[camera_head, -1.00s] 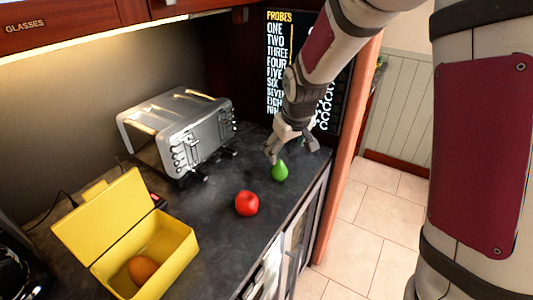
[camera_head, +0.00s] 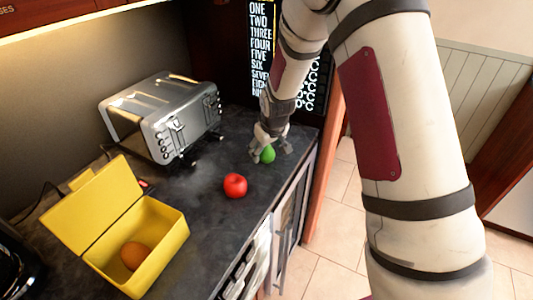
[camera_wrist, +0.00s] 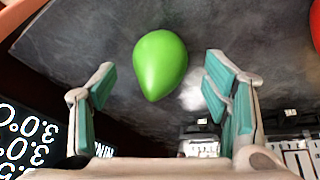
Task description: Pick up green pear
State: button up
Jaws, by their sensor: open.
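The green pear (camera_head: 268,154) stands on the dark countertop near its right edge. It also shows in the wrist view (camera_wrist: 160,63), between and just beyond my fingertips. My gripper (camera_head: 270,148) is open and reaches down from above at the pear. In the wrist view my gripper (camera_wrist: 160,90) has its two teal-padded fingers apart, one on each side of the pear, with gaps on both sides.
A red apple (camera_head: 235,186) lies on the counter nearer the camera. A yellow box (camera_head: 160,250) with its lid open holds a brown egg (camera_head: 134,255). A silver toaster (camera_head: 165,115) stands at the back left. A black sign (camera_head: 261,50) stands behind my gripper.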

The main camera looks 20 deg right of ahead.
jog(key=shift+x, duration=1.5)
jog(key=c, duration=1.3)
jog(key=shift+r, duration=0.15)
jog(key=shift+c, duration=0.2)
